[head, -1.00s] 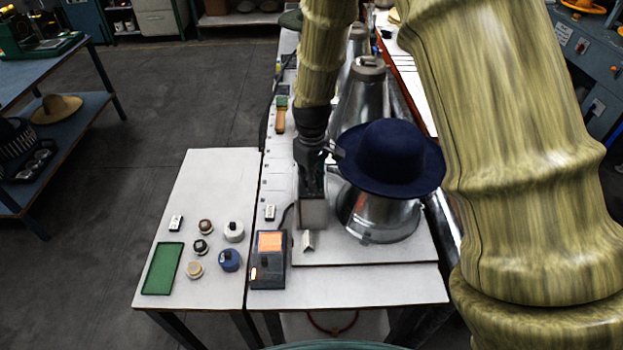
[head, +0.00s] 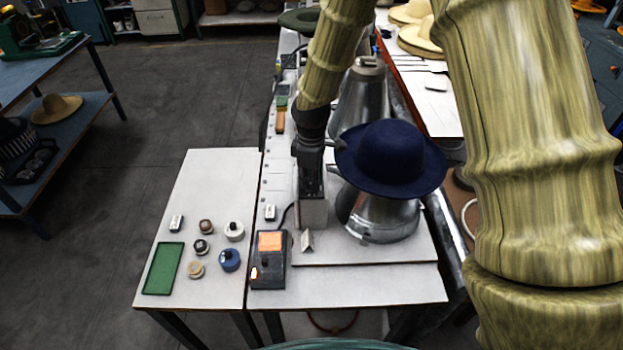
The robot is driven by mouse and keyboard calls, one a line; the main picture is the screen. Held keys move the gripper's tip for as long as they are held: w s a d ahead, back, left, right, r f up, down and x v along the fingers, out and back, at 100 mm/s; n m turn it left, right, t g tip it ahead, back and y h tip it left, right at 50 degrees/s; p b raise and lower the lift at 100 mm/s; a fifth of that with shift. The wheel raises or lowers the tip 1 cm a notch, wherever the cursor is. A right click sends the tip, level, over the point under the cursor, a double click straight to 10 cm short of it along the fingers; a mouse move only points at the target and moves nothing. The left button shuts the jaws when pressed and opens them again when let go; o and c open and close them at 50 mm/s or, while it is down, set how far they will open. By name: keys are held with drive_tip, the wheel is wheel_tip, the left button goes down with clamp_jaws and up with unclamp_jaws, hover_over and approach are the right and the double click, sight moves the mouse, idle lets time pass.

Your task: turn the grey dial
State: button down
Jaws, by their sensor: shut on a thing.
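My gripper (head: 311,190) points down at the top of a grey box (head: 313,213) beside the metal hat press. Its jaws are shut on what appears to be the grey dial. The dial itself is hidden by the fingers, so its angle cannot be told. A dark control box (head: 268,262) with an orange screen stands in front and to the left, with a black knob and a small lit orange lamp.
A blue hat (head: 390,158) sits on a metal cone (head: 382,218) close to the right of my gripper. The left table (head: 205,175) holds several loose knobs and a green tray (head: 163,268). Another metal cone (head: 362,95) stands behind.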

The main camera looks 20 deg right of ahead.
idle(0.4)
drive_tip(key=c, duration=1.5)
unclamp_jaws()
drive_tip(key=shift+c, duration=0.2)
drive_tip(key=shift+r, duration=0.1)
wheel_tip(320, 180, up, 12)
